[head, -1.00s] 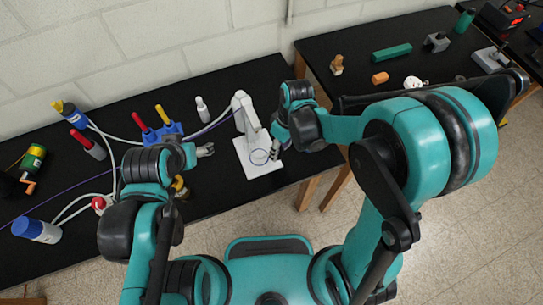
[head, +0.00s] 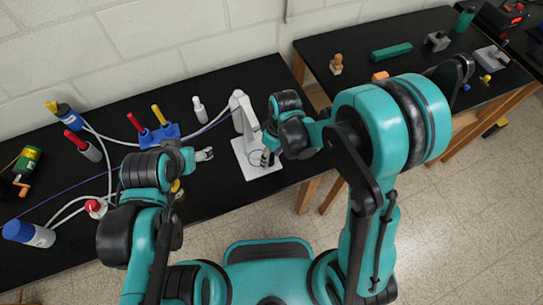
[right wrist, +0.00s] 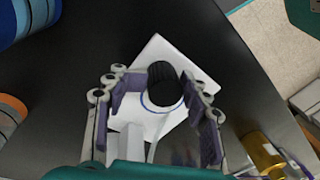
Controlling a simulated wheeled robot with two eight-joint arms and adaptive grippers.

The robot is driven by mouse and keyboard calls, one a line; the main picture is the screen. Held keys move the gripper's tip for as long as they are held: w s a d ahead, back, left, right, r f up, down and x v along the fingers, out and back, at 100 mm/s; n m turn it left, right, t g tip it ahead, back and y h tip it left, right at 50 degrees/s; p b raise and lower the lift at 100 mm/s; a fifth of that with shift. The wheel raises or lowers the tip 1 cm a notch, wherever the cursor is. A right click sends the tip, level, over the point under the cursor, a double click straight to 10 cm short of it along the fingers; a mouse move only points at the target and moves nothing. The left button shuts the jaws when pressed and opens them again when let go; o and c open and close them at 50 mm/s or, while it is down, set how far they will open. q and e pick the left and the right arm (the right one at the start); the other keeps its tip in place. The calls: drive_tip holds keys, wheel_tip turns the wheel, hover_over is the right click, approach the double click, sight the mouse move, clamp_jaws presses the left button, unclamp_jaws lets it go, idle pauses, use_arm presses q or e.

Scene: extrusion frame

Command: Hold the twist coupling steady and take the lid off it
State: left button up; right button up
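I cannot tell for certain which thing is the twist coupling. A gold cylinder with a pale band (right wrist: 262,152) lies to the right in the right wrist view. It shows small beside my left arm in the head view (head: 177,187). A ridged black cylinder (right wrist: 166,85) shows over a white plate (right wrist: 190,62) between my right fingers, not touching them. My right gripper (right wrist: 163,112) is open; in the head view (head: 268,157) it hangs over the white stand's plate. My left gripper (head: 206,154) is left of that stand, its finger gap too small to read.
The white stand (head: 243,112) rises close behind my right gripper. A blue block with red and yellow handles (head: 163,134) and a white bottle (head: 201,108) stand behind my left gripper. White hoses and several containers crowd the left. A second black table (head: 345,40) is at the right.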

drive_tip(key=shift+o, duration=0.8)
drive_tip(key=shift+r, duration=0.1)
